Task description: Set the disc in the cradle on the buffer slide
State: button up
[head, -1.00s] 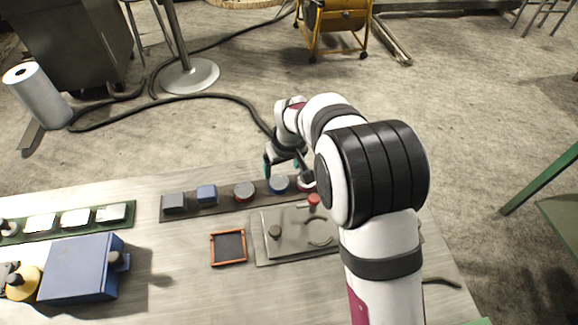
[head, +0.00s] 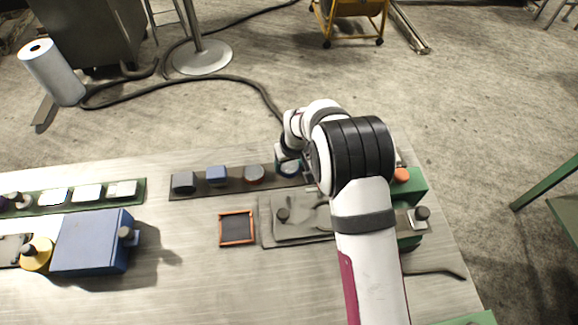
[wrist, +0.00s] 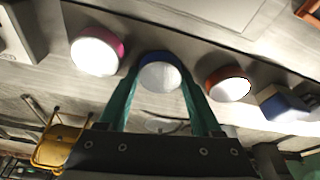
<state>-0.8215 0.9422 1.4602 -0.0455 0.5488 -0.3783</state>
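A blue-sided disc with a pale top (wrist: 160,75) sits in a row on a dark strip (head: 190,192). My gripper (wrist: 161,68) has its two teal fingers down on either side of this disc; whether they press on it cannot be told. In the head view my gripper (head: 289,168) is at the right part of the strip and mostly hides the disc. The buffer slide appears to be the grey plate with a dark knob (head: 268,232), nearer than the strip. Its curved cradle is partly hidden by my arm.
A pink-sided disc (wrist: 97,52) and a red-orange disc (wrist: 228,84) flank the blue one closely. A blue block (head: 217,175) and a dark block (head: 184,183) stand further left. An orange-framed tray (head: 237,243) and a blue box (head: 92,242) lie nearer. Green fixture (head: 416,184) at right.

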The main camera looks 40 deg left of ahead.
grip_shut()
jog(key=shift+r, duration=0.1)
